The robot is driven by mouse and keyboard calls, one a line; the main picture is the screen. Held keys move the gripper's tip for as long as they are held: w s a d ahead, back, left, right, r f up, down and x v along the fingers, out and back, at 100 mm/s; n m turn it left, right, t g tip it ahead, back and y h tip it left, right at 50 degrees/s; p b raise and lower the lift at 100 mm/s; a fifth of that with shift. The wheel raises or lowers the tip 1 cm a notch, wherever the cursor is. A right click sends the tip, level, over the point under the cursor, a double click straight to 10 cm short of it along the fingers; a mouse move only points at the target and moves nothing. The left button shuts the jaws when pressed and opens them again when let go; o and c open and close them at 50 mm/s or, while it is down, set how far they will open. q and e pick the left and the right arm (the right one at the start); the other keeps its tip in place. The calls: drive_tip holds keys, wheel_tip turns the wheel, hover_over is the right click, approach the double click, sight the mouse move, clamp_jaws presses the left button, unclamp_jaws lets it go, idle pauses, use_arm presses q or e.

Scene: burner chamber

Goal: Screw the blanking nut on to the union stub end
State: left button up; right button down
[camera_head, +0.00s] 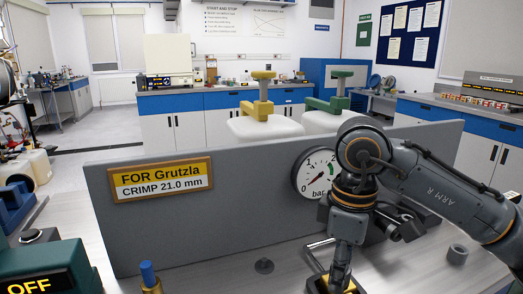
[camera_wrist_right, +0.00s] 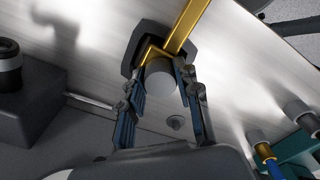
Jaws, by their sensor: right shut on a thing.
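My right gripper (camera_head: 337,284) reaches down to the bench in front of the grey panel in the head view. In the right wrist view its two fingers (camera_wrist_right: 164,88) are shut on a light grey cylinder (camera_wrist_right: 160,78). I cannot tell whether this cylinder is the blanking nut. A brass bar (camera_wrist_right: 188,28) and a dark block (camera_wrist_right: 148,45) lie right behind the cylinder; whether they are joined to it is unclear. The union stub end cannot be told apart for certain. My left gripper is not in view.
A grey ring (camera_head: 457,254) lies at right. A blue-topped brass fitting (camera_head: 149,276) and a teal unit marked OFF (camera_head: 45,270) are at left.

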drive_tip(key=shift+s+f, duration=0.1)
drive_tip(key=shift+f, duration=0.2)
drive_tip(key=shift+m, duration=1.1)
drive_tip(key=m, duration=0.6)
drive_tip(key=shift+f+b, duration=0.1)
drive_tip(key=shift+b, duration=0.2)
drive_tip(key=c, duration=0.9)
unclamp_jaws()
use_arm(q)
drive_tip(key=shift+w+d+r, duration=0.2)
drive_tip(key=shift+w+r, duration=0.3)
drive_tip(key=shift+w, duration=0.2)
use_arm(e)
drive_tip(key=shift+o, duration=0.2)
drive_tip(key=shift+r, duration=0.2)
drive_tip(key=shift+r, duration=0.15)
wheel_tip(320, 180, up, 2)
drive_tip(key=shift+r+p, duration=0.1)
drive_tip(key=shift+p, duration=1)
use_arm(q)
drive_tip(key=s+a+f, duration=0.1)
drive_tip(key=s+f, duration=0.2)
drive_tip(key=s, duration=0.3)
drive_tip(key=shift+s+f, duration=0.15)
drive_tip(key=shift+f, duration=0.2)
